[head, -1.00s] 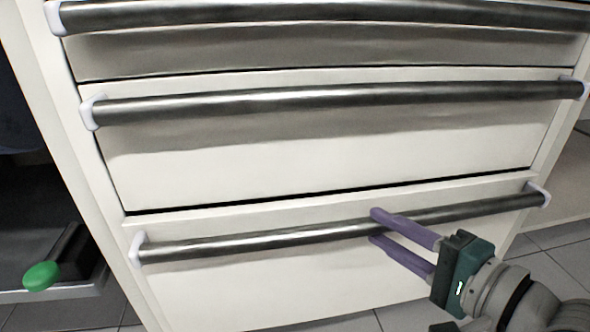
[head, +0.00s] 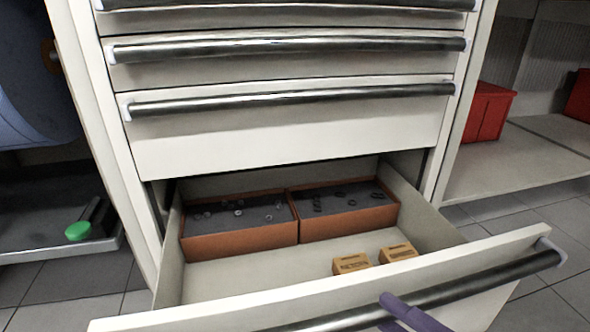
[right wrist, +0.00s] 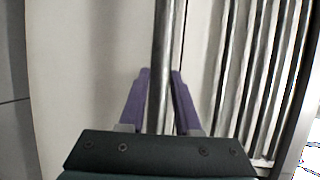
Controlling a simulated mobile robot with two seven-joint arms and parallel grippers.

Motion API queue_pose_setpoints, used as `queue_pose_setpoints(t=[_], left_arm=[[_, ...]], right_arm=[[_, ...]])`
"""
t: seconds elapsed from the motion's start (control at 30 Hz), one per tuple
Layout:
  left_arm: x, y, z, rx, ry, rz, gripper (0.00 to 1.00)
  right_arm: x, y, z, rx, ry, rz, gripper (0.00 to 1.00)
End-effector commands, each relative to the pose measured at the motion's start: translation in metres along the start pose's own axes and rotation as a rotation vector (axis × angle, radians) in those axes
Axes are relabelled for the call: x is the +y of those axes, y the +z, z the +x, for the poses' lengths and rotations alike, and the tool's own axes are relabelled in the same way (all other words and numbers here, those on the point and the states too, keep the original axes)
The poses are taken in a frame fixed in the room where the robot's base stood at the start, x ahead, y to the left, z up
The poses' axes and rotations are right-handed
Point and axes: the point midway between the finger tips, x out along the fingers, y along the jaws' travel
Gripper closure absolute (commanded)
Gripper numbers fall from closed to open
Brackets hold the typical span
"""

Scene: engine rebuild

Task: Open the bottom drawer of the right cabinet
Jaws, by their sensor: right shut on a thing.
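The white cabinet's bottom drawer (head: 230,312) is pulled well out, and its inside shows in the head view. Its dark metal bar handle (head: 480,283) runs along the front. My right gripper (head: 400,308) is shut on this handle, partly cut off by the lower edge of the picture. In the right wrist view the purple fingers (right wrist: 160,85) stand on either side of the handle bar (right wrist: 162,60). The drawers above (head: 290,130) are closed. My left gripper is not in view.
In the drawer are two orange-brown trays (head: 240,241) (head: 345,229) with small dark parts, and two small cardboard boxes (head: 352,263) (head: 398,252). A red bin (head: 488,112) is on the shelf at right. A green round object (head: 78,231) is at left.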

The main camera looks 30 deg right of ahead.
Motion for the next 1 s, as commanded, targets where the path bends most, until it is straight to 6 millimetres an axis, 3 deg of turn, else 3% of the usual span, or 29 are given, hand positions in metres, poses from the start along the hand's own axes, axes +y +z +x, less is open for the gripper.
queue_pose_setpoints(t=[0.2,0.4,0.93,0.97,1.0], left_arm=[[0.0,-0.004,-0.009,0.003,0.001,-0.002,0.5],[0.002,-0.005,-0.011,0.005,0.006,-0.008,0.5],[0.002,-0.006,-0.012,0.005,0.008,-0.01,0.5],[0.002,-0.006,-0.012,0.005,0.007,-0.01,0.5],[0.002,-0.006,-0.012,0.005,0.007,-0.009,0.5]], right_arm=[[0.007,0.016,-0.038,0.0,0.0,0.001,1.0],[0.011,0.025,-0.058,0.0,-0.002,0.001,1.0],[0.013,0.028,-0.066,-0.001,-0.004,-0.001,1.0],[0.013,0.028,-0.066,-0.001,-0.004,-0.001,0.67],[0.013,0.028,-0.066,-0.001,-0.003,-0.001,0.62]])
